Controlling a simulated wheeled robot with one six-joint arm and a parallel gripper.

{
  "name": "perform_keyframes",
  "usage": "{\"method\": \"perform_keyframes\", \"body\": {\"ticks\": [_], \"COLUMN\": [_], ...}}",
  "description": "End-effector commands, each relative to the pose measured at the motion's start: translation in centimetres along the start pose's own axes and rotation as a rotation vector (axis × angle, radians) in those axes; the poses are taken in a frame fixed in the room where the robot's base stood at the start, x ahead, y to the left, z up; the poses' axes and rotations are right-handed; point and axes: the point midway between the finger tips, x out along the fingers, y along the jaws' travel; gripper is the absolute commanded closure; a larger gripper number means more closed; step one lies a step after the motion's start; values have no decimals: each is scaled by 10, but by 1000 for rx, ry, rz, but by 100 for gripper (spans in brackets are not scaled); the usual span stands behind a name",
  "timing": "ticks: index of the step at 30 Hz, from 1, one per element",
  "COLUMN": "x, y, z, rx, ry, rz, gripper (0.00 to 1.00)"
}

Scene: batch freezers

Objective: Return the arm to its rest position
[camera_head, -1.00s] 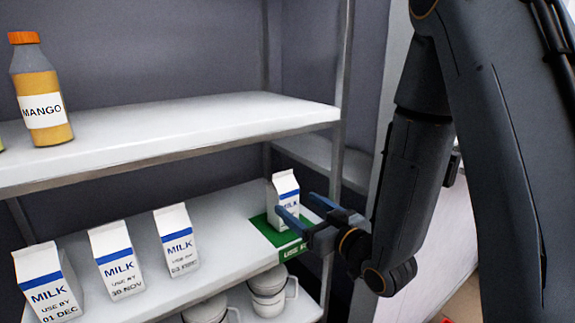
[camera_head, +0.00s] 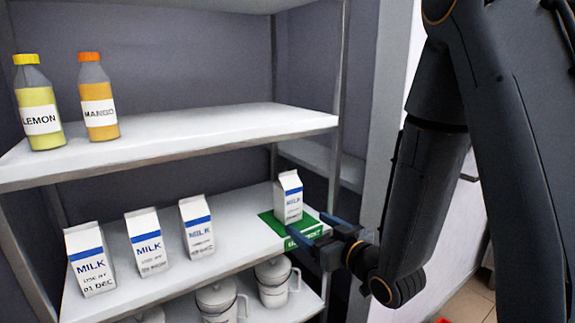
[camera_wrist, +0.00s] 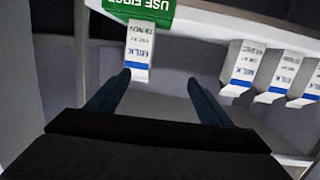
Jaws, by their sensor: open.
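My gripper (camera_head: 306,239) is open and empty, just in front of the lower shelf and its green mat in the head view. In the wrist view its two fingers (camera_wrist: 158,88) are spread apart. A milk carton (camera_head: 289,198) stands upright on the green mat (camera_head: 304,233), which reads "USE FIRST" in the wrist view (camera_wrist: 145,10). The carton, also in the wrist view (camera_wrist: 138,52), appears clear of the fingers. My arm bends down from the upper right of the head view.
Three more milk cartons (camera_head: 90,262), (camera_head: 147,243), (camera_head: 196,228) stand left on the lower shelf (camera_head: 236,232). Lemon (camera_head: 38,110) and mango (camera_head: 98,105) bottles stand on the upper shelf (camera_head: 200,130). Lidded white containers (camera_head: 274,285) sit below. A metal post (camera_head: 338,110) rises near my gripper.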

Motion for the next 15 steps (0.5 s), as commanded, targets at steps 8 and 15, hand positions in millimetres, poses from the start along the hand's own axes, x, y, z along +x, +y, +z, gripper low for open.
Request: {"method": "perform_keyframes", "body": {"ticks": [8,15], "x": [-8,-42], "y": [22,52], "z": [20,50], "rx": [-9,23], "ry": [-186,-477], "rz": [81,205], "gripper": [27,27]}}
